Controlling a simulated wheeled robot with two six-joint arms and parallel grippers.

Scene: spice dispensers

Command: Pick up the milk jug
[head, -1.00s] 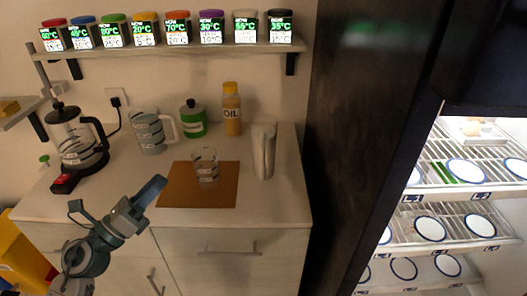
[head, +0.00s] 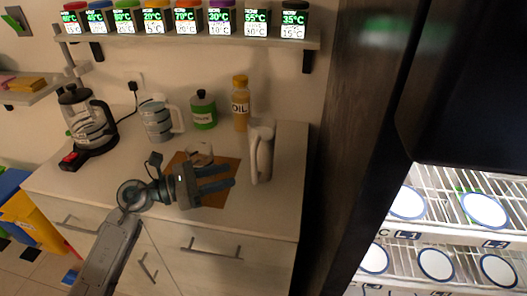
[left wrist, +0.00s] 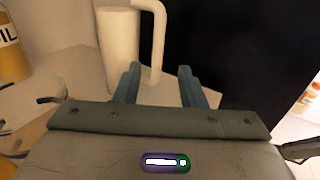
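The milk jug (head: 259,155), a tall pale jug with a handle, stands upright near the right end of the counter. In the left wrist view the jug (left wrist: 117,45) is ahead of the fingers, its handle (left wrist: 158,40) facing the gap between them. My left gripper (head: 232,176) is open and empty, over the brown mat to the left of the jug, fingers pointing right. Its two fingers (left wrist: 160,70) are apart in the left wrist view, and the jug looks a short way beyond them. My right gripper is not in view.
A clear glass (head: 199,151) stands on the brown mat (head: 229,167), partly behind my gripper. An oil bottle (head: 240,105), a green canister (head: 203,110), a measuring jug (head: 157,121) and a kettle (head: 88,122) stand further back or left. A dark panel (head: 345,150) rises right of the counter.

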